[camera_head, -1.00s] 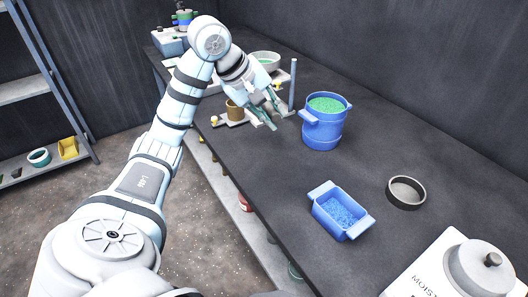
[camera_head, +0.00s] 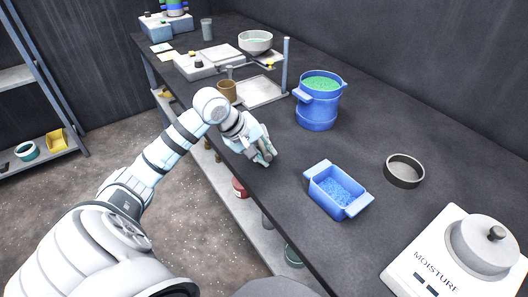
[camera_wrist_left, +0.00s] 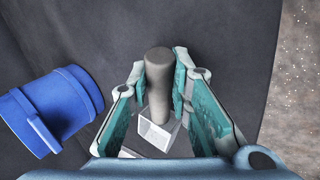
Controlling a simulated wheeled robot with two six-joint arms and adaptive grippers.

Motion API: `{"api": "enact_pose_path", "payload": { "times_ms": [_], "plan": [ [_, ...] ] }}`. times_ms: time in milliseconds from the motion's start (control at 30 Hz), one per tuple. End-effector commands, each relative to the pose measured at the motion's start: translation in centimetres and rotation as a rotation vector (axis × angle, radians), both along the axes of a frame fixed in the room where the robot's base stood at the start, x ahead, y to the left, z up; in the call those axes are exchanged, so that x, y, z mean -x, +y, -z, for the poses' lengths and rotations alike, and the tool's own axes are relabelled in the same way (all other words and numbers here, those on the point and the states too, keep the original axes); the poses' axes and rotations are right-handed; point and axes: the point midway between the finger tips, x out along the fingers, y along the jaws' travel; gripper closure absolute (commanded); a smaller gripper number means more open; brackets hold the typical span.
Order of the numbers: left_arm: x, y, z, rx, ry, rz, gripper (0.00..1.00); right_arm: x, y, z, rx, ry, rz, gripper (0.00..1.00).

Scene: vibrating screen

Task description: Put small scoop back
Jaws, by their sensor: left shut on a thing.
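My left gripper (camera_head: 264,154) is low over the near edge of the dark table, between the blue tray and the brown cup. In the left wrist view, the gripper (camera_wrist_left: 160,82) is shut on the small scoop (camera_wrist_left: 158,70). The teal finger pads are on both sides of its grey rounded handle. The scoop's pale, boxy bowl (camera_wrist_left: 157,132) points toward the wrist, between the fingers. In the head view the scoop is mostly hidden by the gripper. My right gripper is in neither view.
A blue bucket (camera_head: 318,116) of green grains stands behind the gripper. A blue tray (camera_head: 316,188) of blue grains, a dark ring-shaped pan (camera_head: 404,174) and a moisture meter (camera_head: 440,255) are to the right. A brown cup (camera_head: 227,92) stands near a post stand (camera_head: 285,68). Dark table is bare between them.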

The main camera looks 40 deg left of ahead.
Motion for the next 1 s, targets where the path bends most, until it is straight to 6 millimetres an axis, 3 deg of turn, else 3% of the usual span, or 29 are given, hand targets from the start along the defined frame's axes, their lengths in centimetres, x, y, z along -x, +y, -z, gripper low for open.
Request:
{"api": "enact_pose_path", "payload": {
  "times_ms": [67,100,200,633,867,1000],
  "plan": [
    [0.0,0.0,0.2,0.000,0.000,0.000,1.00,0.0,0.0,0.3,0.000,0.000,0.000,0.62],
    [0.0,0.0,0.2,0.000,0.000,0.000,0.78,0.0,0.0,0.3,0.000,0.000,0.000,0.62],
    [0.0,0.0,0.1,0.000,0.001,0.000,0.62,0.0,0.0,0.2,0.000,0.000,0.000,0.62],
    [0.3,0.3,-0.6,-0.005,-0.002,-0.001,0.61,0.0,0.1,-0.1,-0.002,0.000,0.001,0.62],
    [3.0,1.6,-4.9,-0.014,0.002,-0.001,0.61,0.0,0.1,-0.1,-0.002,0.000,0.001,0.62],
    [4.5,2.2,-7.3,-0.012,0.004,-0.001,0.61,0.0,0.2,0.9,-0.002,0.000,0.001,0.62]
  ]
}}
